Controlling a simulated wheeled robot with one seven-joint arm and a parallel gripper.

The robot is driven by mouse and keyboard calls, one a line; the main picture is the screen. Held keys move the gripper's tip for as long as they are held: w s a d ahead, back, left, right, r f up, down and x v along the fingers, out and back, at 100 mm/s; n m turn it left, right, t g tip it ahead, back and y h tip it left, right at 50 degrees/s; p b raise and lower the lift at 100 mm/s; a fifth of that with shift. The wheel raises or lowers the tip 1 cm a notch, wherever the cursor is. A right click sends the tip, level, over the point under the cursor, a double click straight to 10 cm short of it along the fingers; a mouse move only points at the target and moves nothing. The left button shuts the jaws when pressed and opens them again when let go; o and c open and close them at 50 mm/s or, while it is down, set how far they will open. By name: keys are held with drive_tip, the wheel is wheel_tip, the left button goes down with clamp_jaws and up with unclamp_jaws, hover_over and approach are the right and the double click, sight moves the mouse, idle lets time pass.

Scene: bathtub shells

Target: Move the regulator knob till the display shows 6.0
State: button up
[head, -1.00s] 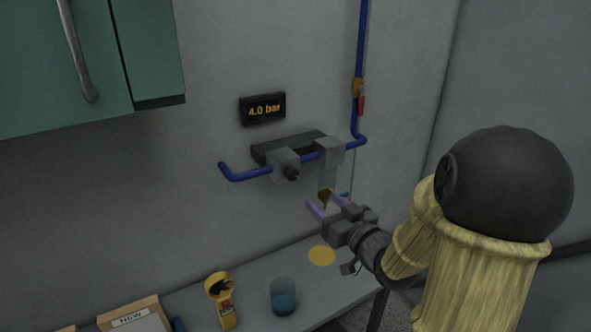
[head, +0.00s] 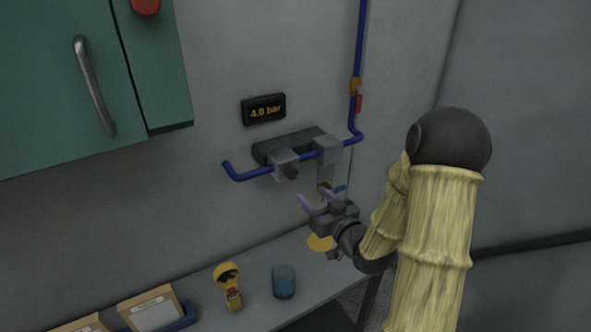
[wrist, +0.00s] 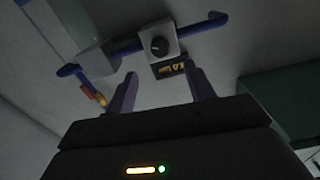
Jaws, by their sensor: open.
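The display (head: 264,110) on the wall reads 4.0 bar in orange. It also shows, tilted and partly cut by my gripper, in the wrist view (wrist: 170,69). The regulator knob (head: 292,172) is a small dark round knob on a grey block on the blue pipe. In the wrist view the knob (wrist: 159,45) faces me with a light mark on it, beyond and above the fingertips. My gripper (head: 316,197) is open and empty, below and right of the knob, apart from it. Its two purple fingers (wrist: 163,76) stand spread in the wrist view.
A second grey block (head: 327,150) sits on the blue pipe right of the knob. A shelf below holds a blue cup (head: 284,281), a yellow handheld device (head: 229,287) and boxes (head: 152,306). A green cabinet (head: 70,90) hangs at upper left.

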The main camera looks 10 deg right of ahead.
sight(294, 176)
drive_tip(key=p+x, duration=0.4)
drive_tip(key=x, duration=0.6)
drive_tip(key=shift+w+f, duration=0.1)
drive_tip(key=shift+w, duration=0.05)
drive_tip(key=c, duration=1)
